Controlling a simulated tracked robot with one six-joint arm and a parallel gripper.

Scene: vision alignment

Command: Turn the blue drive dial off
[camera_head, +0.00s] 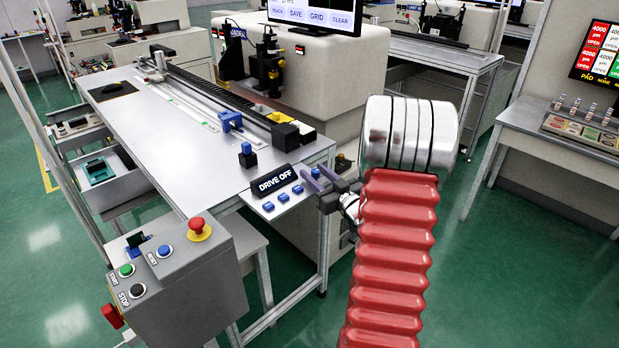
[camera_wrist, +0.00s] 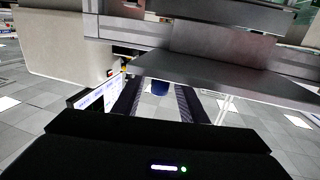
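A black sign reading "DRIVE OFF" (camera_head: 274,180) stands at the front corner of the grey workbench. Several small blue knobs (camera_head: 283,197) sit in a row on the ledge in front of it; none is labelled legibly, so I cannot tell which is the drive dial. My gripper (camera_head: 313,180) is at the right end of this row, its fingers pointing toward the ledge. In the wrist view my gripper (camera_wrist: 158,100) has its two dark fingers apart, with a blue knob (camera_wrist: 160,87) showing in the gap between them. I cannot tell whether either finger touches it.
A grey control box (camera_head: 175,275) with start, stop and red mushroom buttons stands at the front left. A blue-topped black block (camera_head: 247,155) sits on the bench behind the sign. Green floor (camera_head: 500,270) is open at the right.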

